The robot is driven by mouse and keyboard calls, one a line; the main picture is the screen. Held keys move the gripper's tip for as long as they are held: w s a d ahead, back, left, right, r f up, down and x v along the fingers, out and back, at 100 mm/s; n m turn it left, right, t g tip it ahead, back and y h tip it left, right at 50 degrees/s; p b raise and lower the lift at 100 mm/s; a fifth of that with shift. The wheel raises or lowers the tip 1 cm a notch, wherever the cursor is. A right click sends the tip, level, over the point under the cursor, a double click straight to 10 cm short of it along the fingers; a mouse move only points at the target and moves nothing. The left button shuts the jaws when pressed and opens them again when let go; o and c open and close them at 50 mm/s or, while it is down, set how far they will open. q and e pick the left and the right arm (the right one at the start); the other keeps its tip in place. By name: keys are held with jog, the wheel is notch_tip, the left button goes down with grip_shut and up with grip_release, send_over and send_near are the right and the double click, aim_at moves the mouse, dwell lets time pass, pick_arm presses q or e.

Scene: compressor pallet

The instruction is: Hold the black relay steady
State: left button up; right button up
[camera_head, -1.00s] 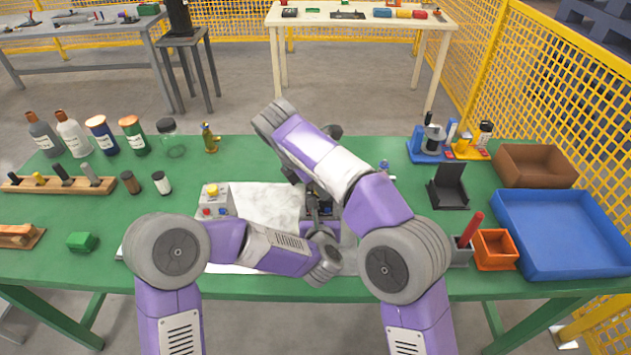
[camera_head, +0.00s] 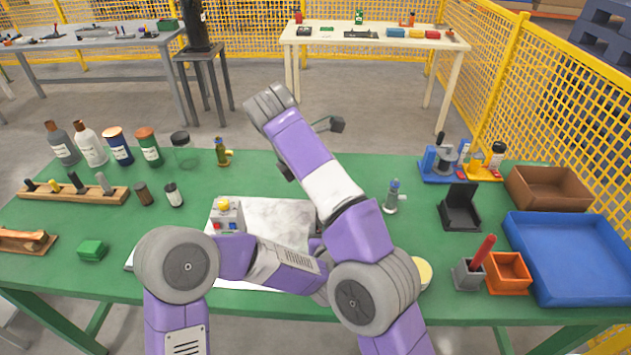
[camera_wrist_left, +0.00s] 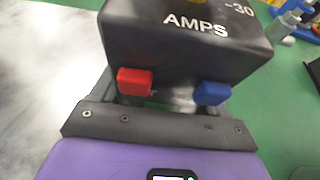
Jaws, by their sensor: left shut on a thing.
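In the left wrist view a black box (camera_wrist_left: 190,50) lettered AMPS and -30, with a red terminal (camera_wrist_left: 134,82) and a blue terminal (camera_wrist_left: 212,93), fills the upper middle; I take it as the black relay. My left gripper (camera_wrist_left: 165,97) is shut on it, the dark fingers running under the terminals. The contact itself is partly hidden. In the head view my arms cover this box and my left gripper. My right arm reaches up and left across the bench; its fingers are hidden.
A white sheet (camera_head: 275,210) lies on the green bench, with a grey button box (camera_head: 226,213) on it. A small valve-like part (camera_head: 394,195) stands right of my right arm. A blue tray (camera_head: 565,255), brown bin (camera_head: 550,187) and orange bin (camera_head: 508,272) stand at the right.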

pick_arm(q)
jog(key=o, duration=1.3)
